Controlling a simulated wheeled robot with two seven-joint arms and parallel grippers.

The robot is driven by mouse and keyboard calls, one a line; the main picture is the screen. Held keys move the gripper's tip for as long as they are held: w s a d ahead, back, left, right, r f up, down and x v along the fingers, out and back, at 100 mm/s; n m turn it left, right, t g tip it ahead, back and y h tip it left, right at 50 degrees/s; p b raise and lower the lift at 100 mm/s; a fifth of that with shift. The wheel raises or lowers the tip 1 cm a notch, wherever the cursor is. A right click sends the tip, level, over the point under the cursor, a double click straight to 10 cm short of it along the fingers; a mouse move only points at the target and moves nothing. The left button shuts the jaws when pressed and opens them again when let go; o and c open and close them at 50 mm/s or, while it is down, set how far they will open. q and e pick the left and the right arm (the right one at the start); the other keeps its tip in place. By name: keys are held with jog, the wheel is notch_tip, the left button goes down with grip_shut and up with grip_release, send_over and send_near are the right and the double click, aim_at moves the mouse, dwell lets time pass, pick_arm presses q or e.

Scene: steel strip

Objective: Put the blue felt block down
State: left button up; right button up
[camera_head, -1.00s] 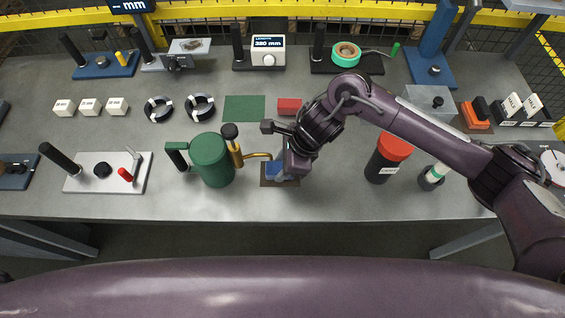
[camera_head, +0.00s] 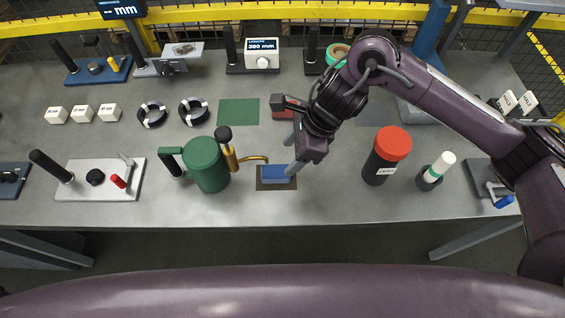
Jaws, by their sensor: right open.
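The blue felt block (camera_head: 274,175) lies flat on a small dark brown mat (camera_head: 264,187) near the front middle of the steel table. My right gripper (camera_head: 293,154) is open and empty. It stands just above and to the right of the block, and one grey finger overlaps the block's right end in the picture. I cannot tell whether that finger touches it. My left gripper is not in view.
A green oil can (camera_head: 208,164) with a brass spout stands close left of the block, its spout reaching toward the mat. A red-capped black canister (camera_head: 386,158) stands to the right. A green mat (camera_head: 239,111) and a red block (camera_head: 283,107) lie behind.

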jog(key=v, duration=0.4)
jog(key=shift+r, duration=0.1)
dwell(0.5)
